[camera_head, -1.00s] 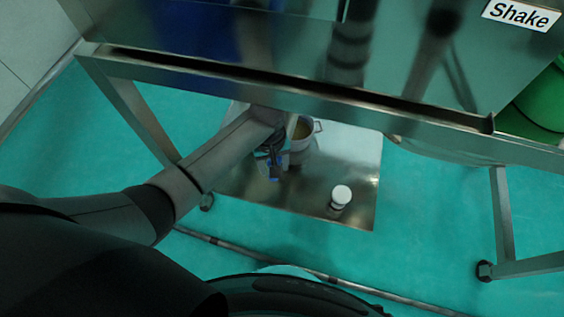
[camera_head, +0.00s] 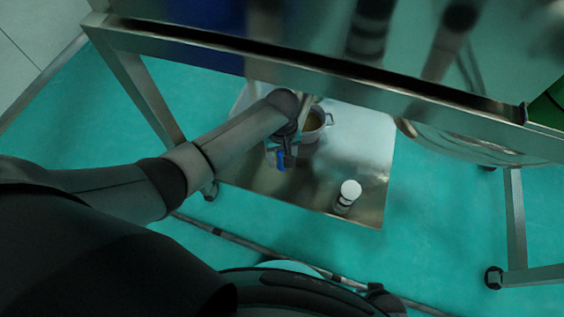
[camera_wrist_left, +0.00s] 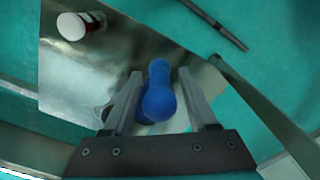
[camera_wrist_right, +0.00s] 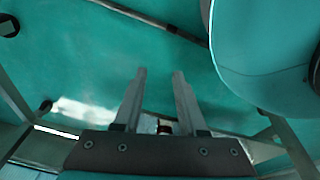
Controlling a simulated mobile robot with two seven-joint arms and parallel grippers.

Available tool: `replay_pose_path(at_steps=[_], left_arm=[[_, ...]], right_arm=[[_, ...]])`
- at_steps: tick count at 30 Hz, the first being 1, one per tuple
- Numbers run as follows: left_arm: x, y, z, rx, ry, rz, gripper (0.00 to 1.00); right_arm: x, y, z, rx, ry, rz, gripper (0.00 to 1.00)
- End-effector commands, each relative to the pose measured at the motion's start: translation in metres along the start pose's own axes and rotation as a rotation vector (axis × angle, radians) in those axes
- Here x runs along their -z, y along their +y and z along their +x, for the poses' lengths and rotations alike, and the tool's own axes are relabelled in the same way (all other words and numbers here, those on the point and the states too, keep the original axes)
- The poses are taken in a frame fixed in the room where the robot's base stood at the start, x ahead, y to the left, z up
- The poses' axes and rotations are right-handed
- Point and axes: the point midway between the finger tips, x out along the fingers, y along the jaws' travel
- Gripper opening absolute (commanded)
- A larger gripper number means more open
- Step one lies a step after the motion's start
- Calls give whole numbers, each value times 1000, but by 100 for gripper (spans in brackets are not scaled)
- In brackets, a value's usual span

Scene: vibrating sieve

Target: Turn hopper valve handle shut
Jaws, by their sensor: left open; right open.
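The blue valve handle (camera_wrist_left: 158,95) stands between the two open fingers of my left gripper (camera_wrist_left: 159,78) in the left wrist view. The fingers lie on either side of it, and I cannot tell whether they touch it. In the head view the handle (camera_head: 281,161) shows as a small blue piece below the end of my left arm, under the steel frame. The valve body and most of the left gripper are hidden there by my wrist. My right gripper (camera_wrist_right: 158,75) is open and empty in the right wrist view, over the green floor.
A steel plate (camera_head: 300,192) lies below the frame. A steel frame beam (camera_head: 330,84) crosses above my left arm. A frame leg (camera_head: 516,220) stands at the right.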

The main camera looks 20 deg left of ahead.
Motion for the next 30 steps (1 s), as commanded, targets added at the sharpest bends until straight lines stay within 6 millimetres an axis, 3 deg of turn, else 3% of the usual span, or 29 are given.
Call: replay_pose_path(at_steps=[9, 23, 30], left_arm=[[0, 0, 19, -1, 0, 1, 58], [0, 0, 22, 0, 0, 1, 58], [0, 0, 22, 0, 0, 0, 34]], right_arm=[[21, -9, -6, 11, 4, 3, 41], [25, -11, -10, 14, 3, 4, 41], [25, -11, -10, 13, 3, 4, 41]])
